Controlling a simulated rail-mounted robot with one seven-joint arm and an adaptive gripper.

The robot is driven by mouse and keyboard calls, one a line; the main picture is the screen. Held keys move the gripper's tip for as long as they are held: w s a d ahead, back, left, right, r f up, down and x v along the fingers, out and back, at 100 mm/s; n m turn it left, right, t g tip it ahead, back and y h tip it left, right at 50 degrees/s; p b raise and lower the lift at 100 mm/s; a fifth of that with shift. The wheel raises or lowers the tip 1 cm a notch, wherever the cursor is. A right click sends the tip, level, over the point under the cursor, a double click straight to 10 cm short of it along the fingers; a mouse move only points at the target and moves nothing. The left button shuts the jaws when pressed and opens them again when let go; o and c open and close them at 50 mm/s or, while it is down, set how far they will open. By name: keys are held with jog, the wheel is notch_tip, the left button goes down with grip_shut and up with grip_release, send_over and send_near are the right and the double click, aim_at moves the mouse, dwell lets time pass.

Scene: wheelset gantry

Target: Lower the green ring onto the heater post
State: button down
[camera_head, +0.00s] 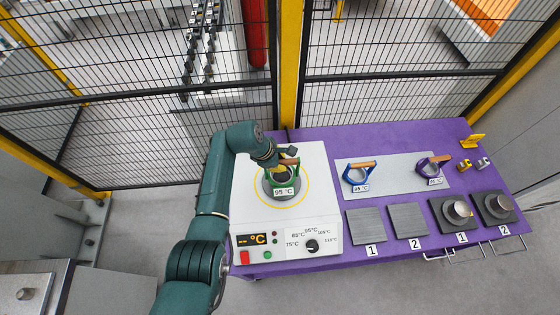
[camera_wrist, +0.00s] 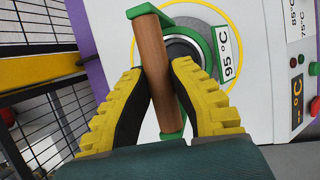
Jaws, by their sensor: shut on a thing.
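The green ring (camera_head: 297,184) has a wooden handle and a white 95 °C tag. It appears over the grey round heater post area (camera_head: 270,190), inside a yellow circle on the white heater unit (camera_head: 318,220). My gripper (camera_head: 284,161) is shut on the handle from above. In the wrist view, the yellow-and-black fingers (camera_wrist: 157,75) close on both sides of the wooden handle (camera_wrist: 155,60), and the green frame (camera_wrist: 172,134) shows at its ends. Grey circular metal shows behind the handle. I cannot tell whether the ring is around the post or just above it.
A blue ring (camera_head: 350,178) and a purple ring (camera_head: 424,168) stand on a grey plate at right. Two flat grey plates and two dark blocks with round posts (camera_head: 457,212) sit in front. Mesh fencing (camera_head: 385,60) stands behind the purple table (camera_head: 390,140).

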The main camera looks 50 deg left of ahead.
jog(key=b, duration=0.3)
send_over(280, 177)
jog(key=shift+w+f, duration=0.1)
jog(key=shift+f, duration=2)
jog(key=c, duration=1)
grip_release()
jog(key=v, duration=1.2)
